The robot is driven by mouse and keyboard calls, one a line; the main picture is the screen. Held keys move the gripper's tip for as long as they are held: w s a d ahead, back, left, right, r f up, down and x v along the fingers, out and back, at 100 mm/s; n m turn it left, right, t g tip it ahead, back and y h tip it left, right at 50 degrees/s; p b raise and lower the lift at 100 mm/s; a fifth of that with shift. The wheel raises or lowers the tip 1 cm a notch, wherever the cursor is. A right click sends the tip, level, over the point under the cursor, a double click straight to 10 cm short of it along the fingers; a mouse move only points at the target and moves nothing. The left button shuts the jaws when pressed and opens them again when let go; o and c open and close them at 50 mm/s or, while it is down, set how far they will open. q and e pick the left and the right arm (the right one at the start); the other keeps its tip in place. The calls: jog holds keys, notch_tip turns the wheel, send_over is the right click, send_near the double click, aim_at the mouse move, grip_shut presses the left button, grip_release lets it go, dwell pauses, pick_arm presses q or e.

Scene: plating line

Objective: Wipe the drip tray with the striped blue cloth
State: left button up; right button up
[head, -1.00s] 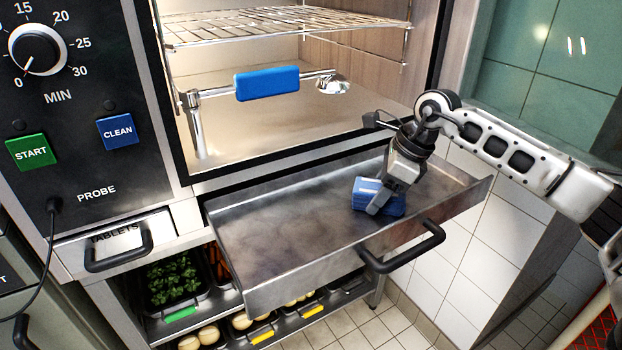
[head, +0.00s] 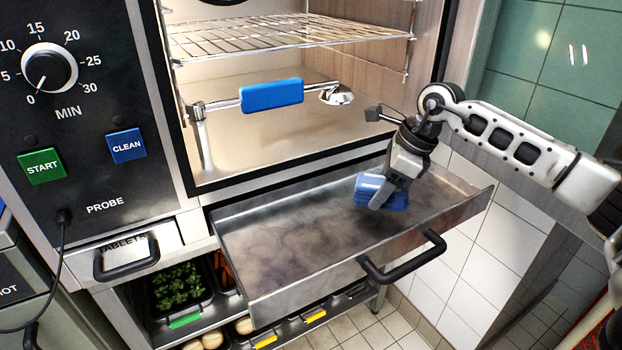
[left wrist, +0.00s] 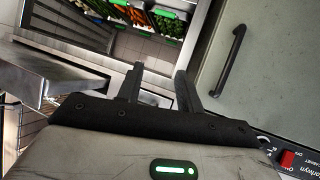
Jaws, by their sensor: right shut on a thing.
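The drip tray (head: 300,240) is a wide, shallow metal drawer pulled out below the open oven, with brownish smears on its floor. The striped blue cloth (head: 366,187) is folded into a pad at the tray's right half. My right gripper (head: 382,200) is shut on the cloth and points down into the tray. The cloth looks to be at the tray floor, but I cannot tell whether it touches. My left gripper (left wrist: 158,88) shows only in the left wrist view, its two fingers apart with nothing between them.
A black handle (head: 402,262) sticks out from the tray's front. Above, the oven holds a wire rack (head: 290,38) and a blue-gripped spray arm (head: 272,95). Below are food pans with herbs (head: 180,288). A tablets drawer (head: 138,250) is at the left.

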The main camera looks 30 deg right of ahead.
jog(key=shift+r+p, duration=1.5)
jog(key=shift+r, duration=0.85)
